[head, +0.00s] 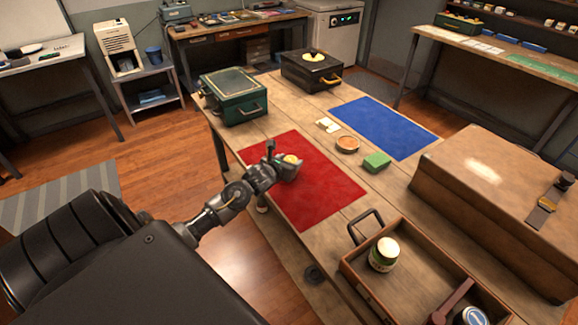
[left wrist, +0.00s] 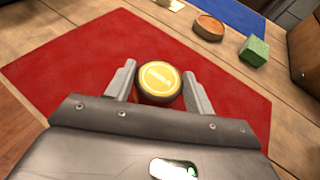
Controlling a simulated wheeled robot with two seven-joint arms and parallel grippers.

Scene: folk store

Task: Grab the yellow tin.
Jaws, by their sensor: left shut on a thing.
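The yellow tin (left wrist: 159,82) is a small round tin with a yellow lid, seen over the red mat (left wrist: 70,60). In the left wrist view it sits between the two fingers of my left gripper (left wrist: 158,88). In the head view the tin (head: 291,159) shows at the tip of my left gripper (head: 285,165), over the red mat (head: 325,190). The gripper is shut on the tin. I cannot tell whether the tin touches the mat. My right gripper is not in view.
A round orange-topped tin (head: 347,144) and a green block (head: 377,161) lie right of the red mat, near a blue mat (head: 390,125). A wooden tray (head: 415,262) holds a jar (head: 384,254). A brown case (head: 490,200) stands at right; a green box (head: 233,97) stands behind.

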